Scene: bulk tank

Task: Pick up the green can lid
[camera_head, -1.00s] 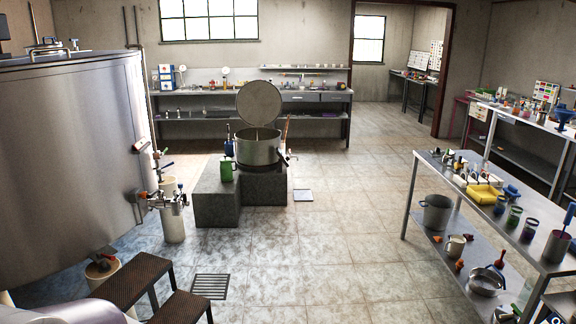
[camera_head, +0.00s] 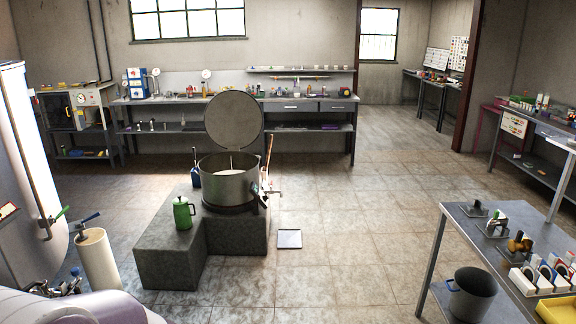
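A green can (camera_head: 183,213) stands upright on the lower step of the grey stone block (camera_head: 168,262), left of a steel pot (camera_head: 229,183) with its round lid raised. A pale, rounded part of my own body shows at the lower left. Neither of my grippers is in view.
A steel tank (camera_head: 32,170) stands at the left, with a white cylinder (camera_head: 98,258) beside it. A metal table (camera_head: 452,226) with a grey bucket (camera_head: 471,296) below fills the lower right.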

